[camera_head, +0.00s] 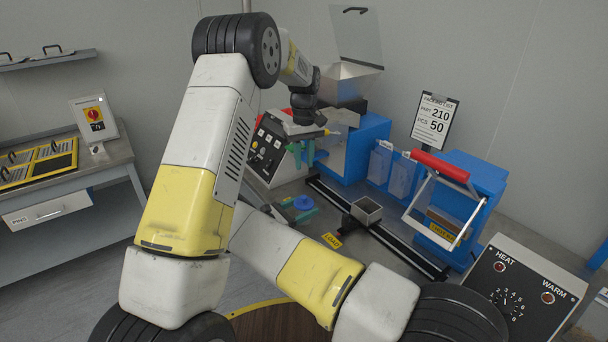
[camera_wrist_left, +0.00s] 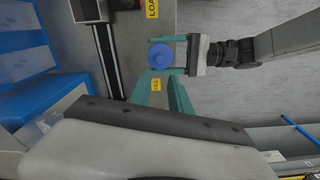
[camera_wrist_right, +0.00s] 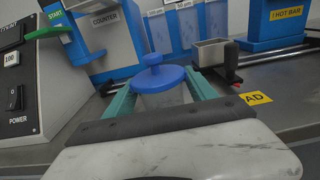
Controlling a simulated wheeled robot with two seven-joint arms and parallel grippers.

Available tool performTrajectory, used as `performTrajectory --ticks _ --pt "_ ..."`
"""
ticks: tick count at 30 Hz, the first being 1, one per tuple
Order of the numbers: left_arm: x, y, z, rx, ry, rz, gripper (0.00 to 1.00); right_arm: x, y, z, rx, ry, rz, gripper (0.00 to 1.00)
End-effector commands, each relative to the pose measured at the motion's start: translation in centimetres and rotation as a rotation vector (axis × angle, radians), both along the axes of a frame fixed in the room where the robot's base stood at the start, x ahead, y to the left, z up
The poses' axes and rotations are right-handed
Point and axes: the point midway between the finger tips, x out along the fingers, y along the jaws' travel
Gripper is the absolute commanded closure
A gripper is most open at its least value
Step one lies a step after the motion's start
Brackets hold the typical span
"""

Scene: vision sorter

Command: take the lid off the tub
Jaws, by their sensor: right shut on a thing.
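The tub (camera_wrist_right: 162,98) is a pale, see-through container in the right wrist view. Its blue lid (camera_wrist_right: 158,78), with a round knob on top, sits on it. The lid also shows in the head view (camera_head: 303,202) and from above in the left wrist view (camera_wrist_left: 160,55). My right gripper (camera_wrist_right: 160,95) is shut on the tub's body below the lid, one teal finger on each side. My left gripper (camera_head: 304,154) is higher up, with its teal fingers (camera_wrist_left: 166,92) apart and empty. It is above the tub and apart from the lid.
A small open metal box (camera_head: 367,211) stands by the black rail right of the tub. The control panel (camera_head: 268,148) and blue counter machine (camera_head: 365,147) stand behind. A blue hot-bar frame (camera_head: 480,180) and heat box (camera_head: 520,290) are at the right.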

Motion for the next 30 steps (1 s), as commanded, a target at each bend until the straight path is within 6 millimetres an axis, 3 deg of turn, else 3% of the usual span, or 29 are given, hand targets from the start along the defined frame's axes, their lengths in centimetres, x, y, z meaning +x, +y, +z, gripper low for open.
performTrajectory --ticks 4,12,13,17,26,30 --pt "0.0 0.0 1.2 0.0 0.0 0.0 0.77 0.0 0.0 0.1 0.0 -0.001 0.0 1.0" --pt "0.0 0.0 1.4 0.001 0.001 0.0 0.77 0.0 0.0 0.1 0.0 -0.001 0.0 1.0" --pt "0.0 0.0 1.4 0.001 0.001 0.0 0.77 0.0 0.0 0.1 0.0 -0.001 0.0 0.33" --pt "0.0 0.0 1.4 0.0 0.001 0.0 0.77 0.0 0.0 0.1 0.0 -0.001 0.0 0.1" --pt "0.0 0.0 1.4 0.0 0.001 0.0 0.77 0.0 0.1 0.0 0.0 0.0 0.0 0.1" --pt "0.0 0.0 1.4 0.0 0.001 0.0 0.77 -0.7 1.2 0.0 0.0 0.0 0.003 0.1"
